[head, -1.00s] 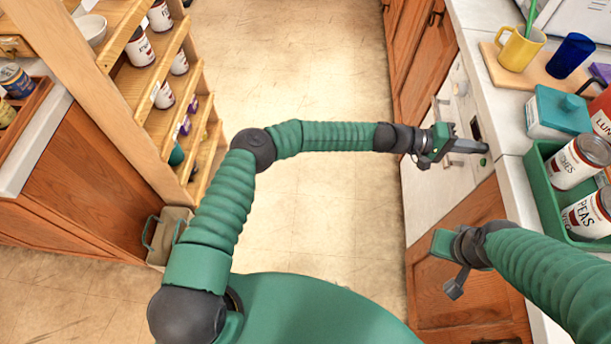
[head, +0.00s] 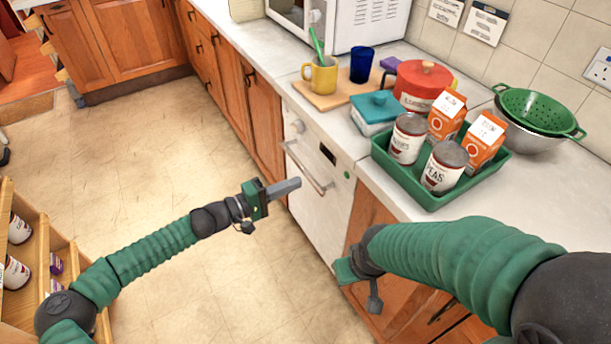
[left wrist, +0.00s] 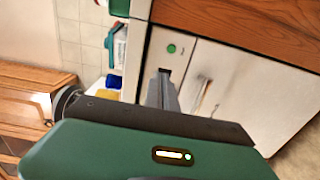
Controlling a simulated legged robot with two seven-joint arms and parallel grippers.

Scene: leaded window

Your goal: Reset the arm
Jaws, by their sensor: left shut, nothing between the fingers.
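My left gripper (head: 284,188) is shut and empty. In the head view it is held out over the floor, in front of the white appliance (head: 318,205) under the counter. In the left wrist view its closed fingers (left wrist: 162,92) point toward the appliance's panel with a round green button (left wrist: 171,48). I cannot tell if they touch it; in the head view they look apart from the door. My right arm (head: 440,262) comes in from the right in front of the cabinets. The fingers of my right gripper (head: 350,272) cannot be made out clearly.
A green tray (head: 425,198) on the counter holds cans and cartons. A yellow mug (head: 320,76), a blue cup (head: 363,66), a teal box (head: 374,112) and a green colander (head: 540,112) stand nearby. A wooden shelf (head: 40,262) is at the lower left. The floor (head: 150,170) is clear.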

